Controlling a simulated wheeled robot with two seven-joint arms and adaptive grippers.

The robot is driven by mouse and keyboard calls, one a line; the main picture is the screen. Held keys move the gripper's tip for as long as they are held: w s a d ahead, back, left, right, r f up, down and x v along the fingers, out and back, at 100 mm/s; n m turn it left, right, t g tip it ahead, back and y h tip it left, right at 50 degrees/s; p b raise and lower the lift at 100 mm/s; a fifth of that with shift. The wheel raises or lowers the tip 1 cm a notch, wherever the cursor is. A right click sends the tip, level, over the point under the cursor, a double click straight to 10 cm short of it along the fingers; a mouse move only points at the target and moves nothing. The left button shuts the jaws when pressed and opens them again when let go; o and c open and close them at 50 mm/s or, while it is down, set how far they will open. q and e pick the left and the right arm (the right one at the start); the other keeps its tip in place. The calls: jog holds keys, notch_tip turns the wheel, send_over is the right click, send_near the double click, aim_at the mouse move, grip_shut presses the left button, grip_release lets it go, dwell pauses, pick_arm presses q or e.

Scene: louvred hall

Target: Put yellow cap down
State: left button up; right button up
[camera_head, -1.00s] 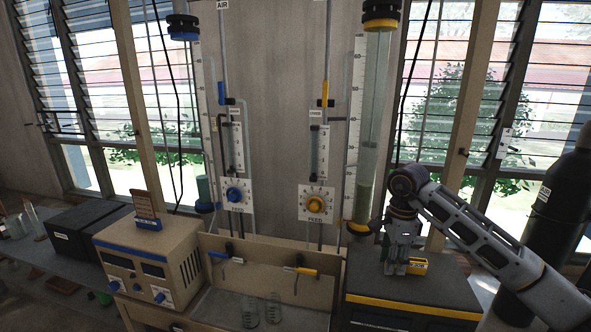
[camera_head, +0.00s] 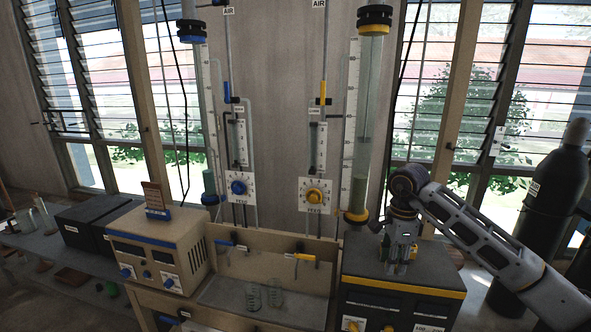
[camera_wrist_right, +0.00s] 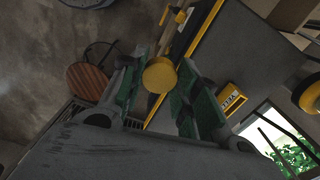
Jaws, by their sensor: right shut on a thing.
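My right gripper (camera_head: 396,268) is over the black box with yellow trim (camera_head: 436,262) on the right of the bench, fingers pointing down. In the right wrist view its green-padded fingers (camera_wrist_right: 160,90) are shut on a round yellow cap (camera_wrist_right: 160,75). The cap cannot be made out in the head view. In the wrist view the yellow edge of the black box lies beyond the cap; I cannot tell whether the cap touches the box. My left gripper is not in view.
A small yellow labelled block (camera_wrist_right: 232,97) lies on the black box beside the gripper. A glass column with a yellow collar (camera_head: 356,217) stands just left. A beige tray with two glass beakers (camera_head: 264,296) is further left. A dark gas cylinder (camera_head: 552,205) stands right.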

jog(key=shift+s, duration=0.4)
jog(key=shift+w+f+n, duration=0.1)
jog(key=shift+w+n, duration=0.1)
jog(key=shift+n, duration=0.4)
jog(key=shift+a+n, duration=0.1)
jog(key=shift+n, duration=0.8)
jog(key=n, duration=0.2)
jog(key=w+n, duration=0.1)
jog(key=shift+a+n, duration=0.3)
jog(key=shift+n, duration=0.1)
jog(key=s+a+f+n, duration=0.1)
jog(key=s+f+n, duration=0.1)
jog(key=f+n, duration=0.4)
jog(key=s+a+f+n, duration=0.1)
jog(key=s+f+n, duration=0.1)
jog(key=f+n, duration=0.4)
jog(key=shift+s+a+f, duration=0.35)
jog(key=shift+f, duration=1.45)
